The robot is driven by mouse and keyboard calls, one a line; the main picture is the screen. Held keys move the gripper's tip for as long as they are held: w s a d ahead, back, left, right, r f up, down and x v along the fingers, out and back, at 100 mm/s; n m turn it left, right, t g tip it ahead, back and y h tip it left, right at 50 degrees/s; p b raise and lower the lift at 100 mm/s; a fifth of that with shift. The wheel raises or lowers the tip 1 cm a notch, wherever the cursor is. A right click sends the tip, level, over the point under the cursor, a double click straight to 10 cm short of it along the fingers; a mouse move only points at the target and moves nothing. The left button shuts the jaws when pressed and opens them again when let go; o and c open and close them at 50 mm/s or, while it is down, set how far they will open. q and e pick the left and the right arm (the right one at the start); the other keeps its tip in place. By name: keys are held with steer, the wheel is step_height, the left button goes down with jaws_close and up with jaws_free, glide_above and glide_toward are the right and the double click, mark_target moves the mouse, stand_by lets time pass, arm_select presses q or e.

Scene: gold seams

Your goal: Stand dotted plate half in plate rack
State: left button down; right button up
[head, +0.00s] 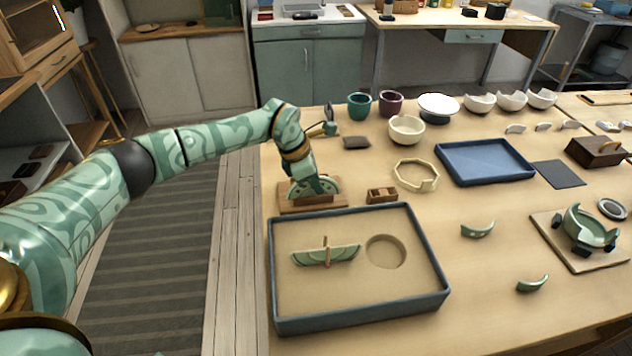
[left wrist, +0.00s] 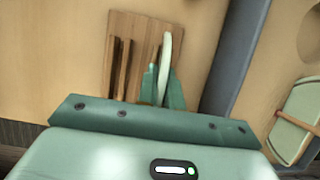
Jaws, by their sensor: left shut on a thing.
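The wooden plate rack (head: 312,204) stands just behind the grey-rimmed tray. It also shows in the left wrist view (left wrist: 146,27), with upright slats on its left side. My left gripper (head: 316,187) points down over the rack and is shut on a pale green plate half (head: 333,184). In the left wrist view the plate half (left wrist: 166,52) is upright and edge-on between the fingertips (left wrist: 162,85), right of the slats. Its lower edge is at the rack; I cannot tell whether it is seated in a slot. Its dots are not clear. My right gripper is not in view.
The grey-rimmed tray (head: 356,321) holds a green piece (head: 343,253) with a wooden clip and has a round recess (head: 386,252). A small wooden block (head: 381,196) stands right of the rack. A octagonal ring (head: 432,184), blue tray (head: 486,162) and green shards (head: 478,230) lie further right.

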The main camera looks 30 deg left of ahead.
arm_select(q)
steer(key=shift+f, duration=0.3)
stand_by(0.5)
steer(key=c, duration=1)
jaws_free()
steer(key=shift+r, duration=0.1)
steer(key=shift+r+p, duration=1.85)
steer(key=shift+r, duration=1.15)
steer(key=shift+f, duration=0.1)
